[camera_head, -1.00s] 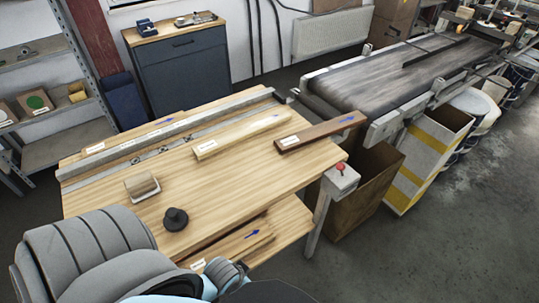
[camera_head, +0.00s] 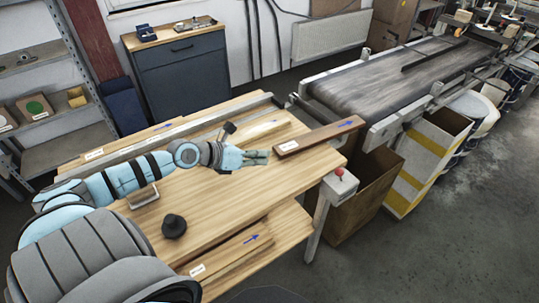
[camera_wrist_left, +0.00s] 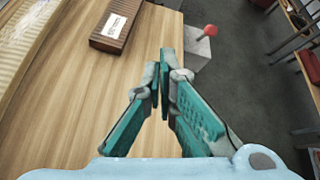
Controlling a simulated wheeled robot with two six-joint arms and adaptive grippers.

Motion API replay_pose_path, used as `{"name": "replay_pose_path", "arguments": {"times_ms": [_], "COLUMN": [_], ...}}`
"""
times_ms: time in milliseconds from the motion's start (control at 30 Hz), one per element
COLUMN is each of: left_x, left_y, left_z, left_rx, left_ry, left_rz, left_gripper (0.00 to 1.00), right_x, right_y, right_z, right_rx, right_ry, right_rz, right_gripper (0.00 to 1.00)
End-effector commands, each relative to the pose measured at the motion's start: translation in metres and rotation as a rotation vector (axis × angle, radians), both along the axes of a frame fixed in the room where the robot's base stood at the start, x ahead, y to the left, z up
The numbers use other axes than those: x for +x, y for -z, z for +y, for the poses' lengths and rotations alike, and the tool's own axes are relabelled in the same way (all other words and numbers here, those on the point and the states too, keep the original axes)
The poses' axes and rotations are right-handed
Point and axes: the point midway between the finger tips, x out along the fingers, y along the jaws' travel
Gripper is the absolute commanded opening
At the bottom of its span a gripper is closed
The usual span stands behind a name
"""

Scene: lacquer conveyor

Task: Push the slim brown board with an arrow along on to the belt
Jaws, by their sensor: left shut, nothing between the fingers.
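The slim brown board (camera_head: 325,133) with a blue arrow and a white label lies at the right end of the wooden table, its far end pointing at the belt (camera_head: 385,80). In the left wrist view the board's labelled near end (camera_wrist_left: 122,24) shows at the top. My left gripper (camera_head: 266,157) is shut and empty, low over the table just left of the board's labelled end, apart from it. Its teal fingers (camera_wrist_left: 163,70) show in the left wrist view. My right gripper is not in view.
A paler board (camera_head: 262,131) lies behind my left gripper, partly hidden by it. A red button (camera_head: 339,172) stands on a post at the table's right corner. A black knob (camera_head: 174,226) and a small block on a tray (camera_head: 145,198) are on the table. An open brown box (camera_head: 365,190) stands below the belt's end.

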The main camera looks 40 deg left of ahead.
Motion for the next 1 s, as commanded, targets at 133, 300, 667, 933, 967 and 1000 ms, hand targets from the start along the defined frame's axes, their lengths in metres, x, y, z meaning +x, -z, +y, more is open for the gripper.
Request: {"name": "replay_pose_path", "arguments": {"times_ms": [133,300,667,933,967,1000], "left_x": [-0.012,-0.001,0.052,0.088,0.09,0.092], "left_y": [0.022,0.038,0.092,0.094,0.094,0.094], "left_z": [0.063,0.065,0.051,0.044,0.043,0.043], "left_rx": [0.315,0.332,0.326,0.33,0.33,0.33], "left_ry": [0.034,0.031,0.036,0.037,0.038,0.038], "left_rz": [0.166,0.178,0.18,0.18,0.18,0.18], "left_gripper": [0.0,0.0,0.0,0.0,0.0,0.0], "right_x": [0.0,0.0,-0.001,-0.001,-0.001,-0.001], "right_y": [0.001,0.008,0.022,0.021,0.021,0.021], "right_z": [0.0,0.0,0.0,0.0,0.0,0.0], "right_rx": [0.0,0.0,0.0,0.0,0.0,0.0], "right_ry": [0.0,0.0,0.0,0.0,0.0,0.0], "right_rz": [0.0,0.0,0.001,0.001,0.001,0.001], "right_gripper": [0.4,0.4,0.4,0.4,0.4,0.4]}}
